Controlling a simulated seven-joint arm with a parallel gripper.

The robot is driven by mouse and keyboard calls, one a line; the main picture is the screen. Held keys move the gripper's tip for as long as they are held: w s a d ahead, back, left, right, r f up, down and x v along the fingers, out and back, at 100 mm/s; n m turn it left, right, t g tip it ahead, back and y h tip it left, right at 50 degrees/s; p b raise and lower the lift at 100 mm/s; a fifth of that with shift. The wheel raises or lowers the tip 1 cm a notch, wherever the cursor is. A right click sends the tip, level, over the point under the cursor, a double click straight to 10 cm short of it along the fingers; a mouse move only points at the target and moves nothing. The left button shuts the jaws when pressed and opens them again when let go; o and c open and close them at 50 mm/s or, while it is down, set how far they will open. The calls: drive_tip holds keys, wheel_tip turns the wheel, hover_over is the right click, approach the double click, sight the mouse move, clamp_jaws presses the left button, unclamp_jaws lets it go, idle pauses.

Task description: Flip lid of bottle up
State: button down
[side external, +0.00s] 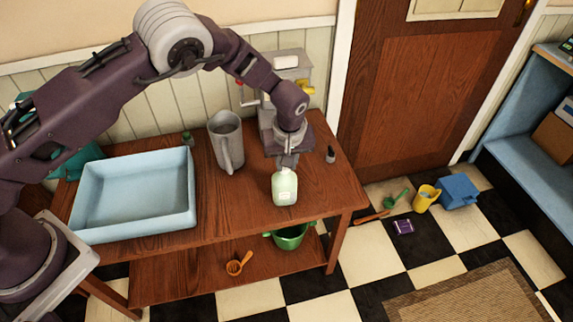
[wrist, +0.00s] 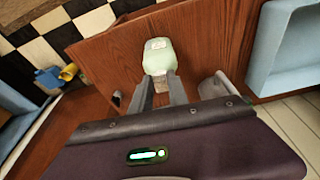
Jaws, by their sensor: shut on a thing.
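A pale green bottle (side external: 284,190) with a light label is near the front edge of the wooden table, right of its middle. My gripper (side external: 286,164) is directly above it, pointing down, with its fingers at the bottle's top. In the wrist view the bottle (wrist: 158,52) lies just beyond the fingertips. My gripper (wrist: 161,80) is shut on the small greyish lid (wrist: 160,86) at the bottle's neck end. The fingers partly hide the lid, and whether it is flipped up cannot be told.
A light blue basin (side external: 135,195) is on the table's left. A grey pitcher (side external: 226,142) stands left of the bottle, and a small dark bottle (side external: 330,155) stands right. A green pot (side external: 290,238) and orange scoop (side external: 238,264) are on the lower shelf. Bare tabletop surrounds the bottle.

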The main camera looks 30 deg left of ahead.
drive_tip(key=shift+w+a+r+g+h, duration=0.3)
drive_tip(key=shift+g+h, duration=0.2)
drive_tip(key=shift+g, duration=0.1)
drive_tip(key=shift+w+a+r+g+h, duration=0.2)
drive_tip(key=shift+w+g+h, duration=0.05)
drive_tip(key=shift+g+h, duration=0.3)
drive_tip(key=shift+w+a+r+g+h, duration=0.15)
drive_tip(key=shift+w+a+g+h, duration=0.1)
drive_tip(key=shift+g+h, duration=0.25)
drive_tip(key=shift+w+a+r+g+h, duration=0.1)
drive_tip(key=shift+w+a+g+h, duration=0.1)
drive_tip(key=shift+g+h, duration=0.25)
drive_tip(key=c, duration=1.2)
unclamp_jaws()
drive_tip(key=shift+c, duration=0.2)
drive_tip(key=v, duration=0.7)
